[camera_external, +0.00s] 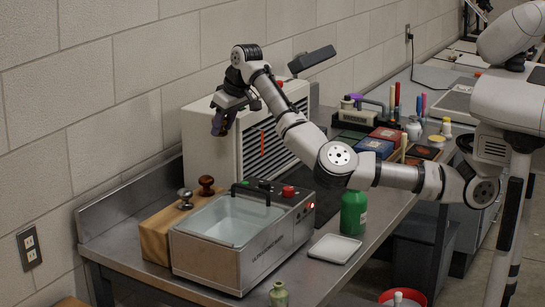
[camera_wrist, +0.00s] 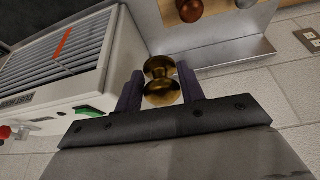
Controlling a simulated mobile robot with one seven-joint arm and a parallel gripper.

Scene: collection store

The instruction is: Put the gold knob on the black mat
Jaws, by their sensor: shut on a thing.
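The gold knob (camera_wrist: 161,90) shows in the wrist view between the two dark purple fingers of my gripper (camera_wrist: 161,88). My gripper is shut on it. In the external view my gripper (camera_external: 223,121) is raised high above the bench, in front of the beige louvred unit, and the gold knob cannot be made out there.
A wooden block (camera_external: 155,238) carries a silver knob (camera_external: 185,199) and a red-brown knob (camera_external: 206,185). The ultrasonic cleaner (camera_external: 240,262), beige louvred unit (camera_external: 196,130), green bottle (camera_external: 354,213) and white tray (camera_external: 334,248) stand on the bench. Coloured boxes and pens crowd farther back.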

